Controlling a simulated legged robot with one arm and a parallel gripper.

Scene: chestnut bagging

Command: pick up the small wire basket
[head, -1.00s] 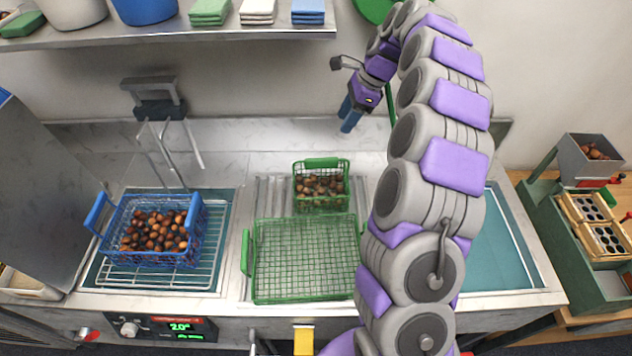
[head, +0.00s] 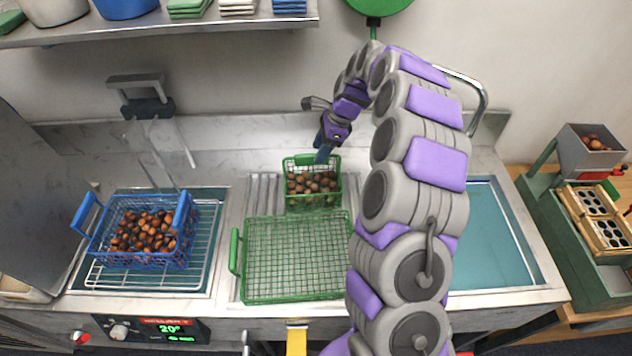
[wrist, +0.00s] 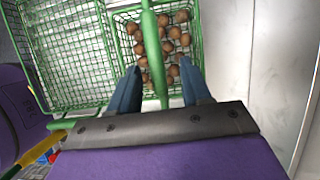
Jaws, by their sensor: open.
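The small wire basket (head: 287,196) is green and holds several brown chestnuts. It stands on the ribbed metal drainer behind a larger green wire tray. In the wrist view the small basket (wrist: 118,25) lies ahead of my gripper, and its green handle bar (wrist: 151,50) runs between the fingers. My gripper (head: 322,152) is above the basket's back right part in the head view. In the wrist view my gripper (wrist: 158,82) has two blue fingers standing apart, one on each side of the bar. I cannot tell whether either finger touches the bar.
The larger green wire tray (head: 240,278) is empty and sits in front of the small basket. A blue wire basket (head: 95,250) of chestnuts stands on a rack at the left. A teal basin (head: 495,250) lies at the right. A shelf (head: 200,30) overhangs the back left.

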